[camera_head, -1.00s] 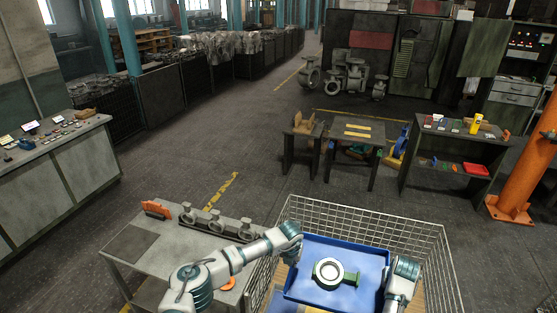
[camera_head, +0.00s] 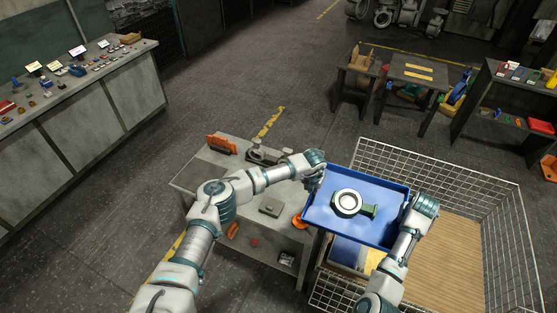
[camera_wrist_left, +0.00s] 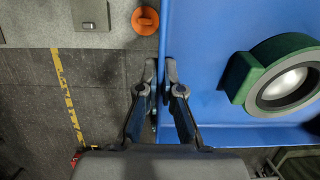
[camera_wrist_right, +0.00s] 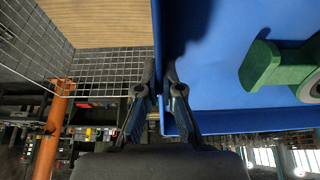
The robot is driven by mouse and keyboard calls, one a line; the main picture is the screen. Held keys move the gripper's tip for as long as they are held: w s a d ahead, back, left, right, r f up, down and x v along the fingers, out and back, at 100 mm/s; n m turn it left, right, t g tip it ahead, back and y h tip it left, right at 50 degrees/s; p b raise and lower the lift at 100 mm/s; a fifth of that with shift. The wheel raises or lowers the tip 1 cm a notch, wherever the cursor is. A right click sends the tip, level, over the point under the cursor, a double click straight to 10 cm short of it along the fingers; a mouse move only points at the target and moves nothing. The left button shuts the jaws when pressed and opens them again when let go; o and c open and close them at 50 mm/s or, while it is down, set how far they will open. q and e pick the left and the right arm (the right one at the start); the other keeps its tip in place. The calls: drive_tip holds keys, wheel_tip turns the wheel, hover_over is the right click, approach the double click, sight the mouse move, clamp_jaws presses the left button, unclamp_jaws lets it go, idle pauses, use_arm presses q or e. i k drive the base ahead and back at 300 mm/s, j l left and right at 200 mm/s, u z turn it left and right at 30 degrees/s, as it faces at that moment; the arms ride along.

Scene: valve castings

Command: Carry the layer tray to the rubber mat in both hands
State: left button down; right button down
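The layer tray (camera_head: 325,222) is blue and shallow, with a green-and-grey ring-shaped valve casting (camera_head: 348,203) in it. It appears raised over the left part of a wire basket. My left gripper (camera_head: 318,172) is shut on the tray's left wall; in the left wrist view its fingers (camera_wrist_left: 161,75) straddle the wall. My right gripper (camera_head: 418,212) is shut on the right wall, with its fingers (camera_wrist_right: 161,80) on both sides of it. A dark patch that may be the rubber mat (camera_head: 203,172) shows on the grey table to the left, partly hidden by my left arm.
The wire basket (camera_head: 500,215) has a wooden floor, and a blue and yellow item (camera_head: 357,256) lies below the tray. The grey table (camera_head: 262,222) holds an orange bracket (camera_head: 222,144), dark fixtures (camera_head: 265,156) and an orange disc (camera_head: 299,222). A long workbench (camera_head: 90,110) stands at far left.

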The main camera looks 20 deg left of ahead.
sight(211, 171)
drive_tip(key=k+j, duration=0.1)
drive_tip(key=j, duration=0.85)
drive_tip(key=k+j, duration=0.15)
drive_tip(key=j, duration=1.7)
drive_tip(key=k+j, duration=0.25)
drive_tip(key=j, duration=0.15)
drive_tip(key=k+j, duration=0.25)
drive_tip(key=j, duration=0.15)
drive_tip(key=k+j, duration=0.3)
drive_tip(key=j, duration=0.1)
